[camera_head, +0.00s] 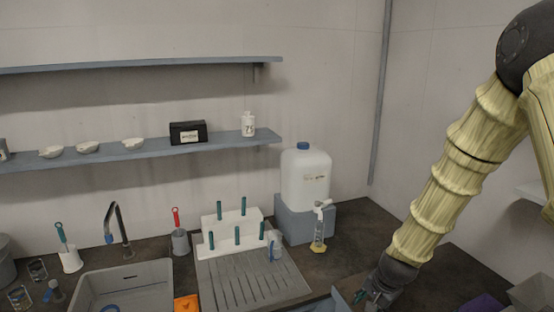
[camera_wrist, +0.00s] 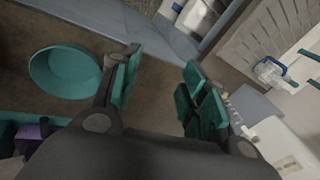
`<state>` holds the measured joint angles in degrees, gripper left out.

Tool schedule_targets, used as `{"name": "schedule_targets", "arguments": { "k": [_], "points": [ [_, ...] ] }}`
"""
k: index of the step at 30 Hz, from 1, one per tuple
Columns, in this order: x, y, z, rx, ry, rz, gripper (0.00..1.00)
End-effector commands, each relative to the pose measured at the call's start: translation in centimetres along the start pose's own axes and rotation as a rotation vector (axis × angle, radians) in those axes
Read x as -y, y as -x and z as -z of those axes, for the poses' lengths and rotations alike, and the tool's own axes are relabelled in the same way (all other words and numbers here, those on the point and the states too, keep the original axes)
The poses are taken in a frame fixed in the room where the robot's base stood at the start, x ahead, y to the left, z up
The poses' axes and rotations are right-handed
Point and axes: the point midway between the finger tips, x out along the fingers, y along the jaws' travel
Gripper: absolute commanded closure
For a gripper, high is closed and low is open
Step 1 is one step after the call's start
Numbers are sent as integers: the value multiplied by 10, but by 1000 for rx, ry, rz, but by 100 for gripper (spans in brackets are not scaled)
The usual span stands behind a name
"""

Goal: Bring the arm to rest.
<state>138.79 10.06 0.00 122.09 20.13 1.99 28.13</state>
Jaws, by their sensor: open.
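My arm comes down from the upper right in the head view. My gripper (camera_head: 364,296) is near the bottom edge there, low over the dark counter. In the wrist view, my gripper (camera_wrist: 160,88) shows two teal-padded fingers spread apart with nothing between them. Dark counter surface shows behind the gap. The head view cuts off part of the area around the gripper at the bottom.
A teal round bowl (camera_wrist: 66,72) lies left of the fingers in the wrist view. A white water jug (camera_head: 305,178) stands on a grey block (camera_head: 292,224). A sink (camera_head: 125,284) and a ribbed drainboard (camera_head: 250,280) are to the left. A purple object (camera_head: 484,303) is at lower right.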

Motion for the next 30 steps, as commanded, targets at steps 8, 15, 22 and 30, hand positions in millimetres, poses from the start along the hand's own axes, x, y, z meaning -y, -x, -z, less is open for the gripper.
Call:
{"name": "schedule_targets", "arguments": {
  "k": [8, 15, 22, 30],
  "points": [
    [-100, -90, -57, 14, 228, -120, 56],
    [-187, -144, -113, 56, 441, -192, 56],
    [-267, -177, -171, 123, 640, -233, 56],
    [-347, -193, -236, 217, 845, -241, 56]
  ]
}}
